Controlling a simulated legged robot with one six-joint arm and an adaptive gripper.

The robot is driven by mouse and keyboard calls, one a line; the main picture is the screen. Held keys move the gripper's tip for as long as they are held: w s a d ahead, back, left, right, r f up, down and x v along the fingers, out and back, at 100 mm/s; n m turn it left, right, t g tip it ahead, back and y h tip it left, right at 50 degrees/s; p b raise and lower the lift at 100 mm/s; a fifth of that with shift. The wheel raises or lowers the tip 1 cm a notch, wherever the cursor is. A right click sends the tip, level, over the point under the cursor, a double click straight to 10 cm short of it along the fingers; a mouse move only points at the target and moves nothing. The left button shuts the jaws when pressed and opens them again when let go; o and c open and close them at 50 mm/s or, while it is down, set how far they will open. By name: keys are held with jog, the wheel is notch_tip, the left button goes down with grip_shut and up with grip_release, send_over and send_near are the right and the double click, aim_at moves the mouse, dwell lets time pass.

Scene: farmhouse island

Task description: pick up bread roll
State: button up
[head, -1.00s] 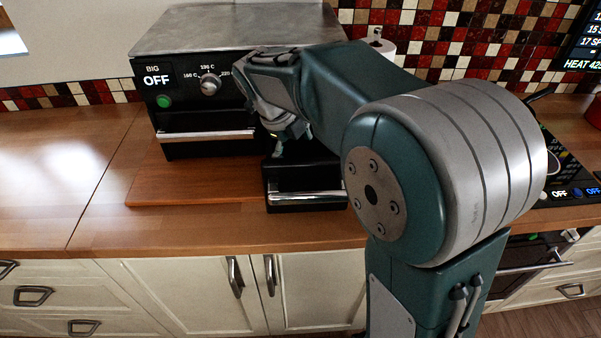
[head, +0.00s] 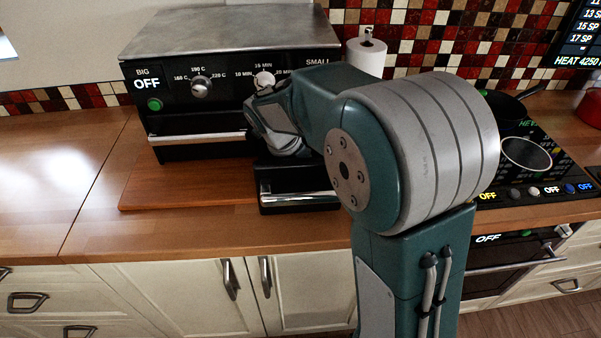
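No bread roll shows in the head view. My arm reaches over the counter to the black oven (head: 205,127), which has a small open drawer (head: 296,200) with a metal handle at its lower right. My wrist is just above and behind that drawer, at the oven's front. My gripper's fingers are hidden behind the wrist and drawer, so I cannot see whether they hold anything. The inside of the drawer is mostly hidden by my arm.
A reddish wooden board (head: 165,188) lies under the oven on the wooden counter (head: 60,165). A paper towel roll (head: 366,54) stands behind my arm. A stovetop with a pan (head: 526,154) is at the right. The left counter is clear.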

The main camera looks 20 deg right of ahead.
jog(key=shift+c, duration=0.8)
notch_tip(320, 180, up, 16)
jog(key=shift+r, duration=1)
